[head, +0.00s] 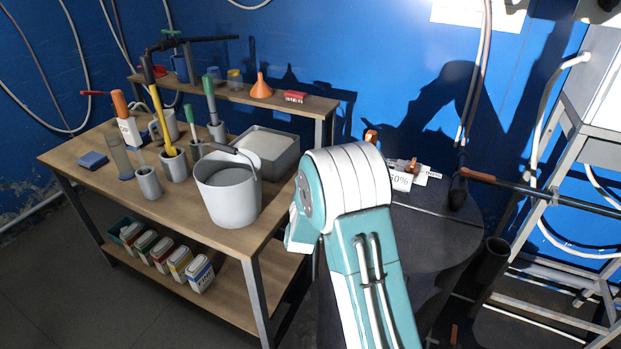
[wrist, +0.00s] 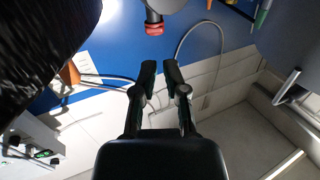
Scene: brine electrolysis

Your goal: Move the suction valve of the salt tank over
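A dark round tank (head: 440,225), which looks like the salt tank, stands right of the workbench, partly hidden by my arm. Small orange-brown handles (head: 413,166) show at its top beside a white card reading what looks like 50%; I cannot tell which part is the suction valve. In the wrist view my gripper (wrist: 160,68) has its two black fingers apart with nothing between them. A dark fitting with a red end (wrist: 154,27) is beyond the fingertips, apart from them. An orange piece (wrist: 70,73) is at the left. My gripper is hidden behind my arm in the head view.
The wooden workbench (head: 90,160) at left holds a grey bucket (head: 228,192), a grey bin (head: 268,150) and several tools. A dark pipe (head: 545,192) runs right from the tank area toward a metal frame (head: 540,215). Hoses hang on the blue wall.

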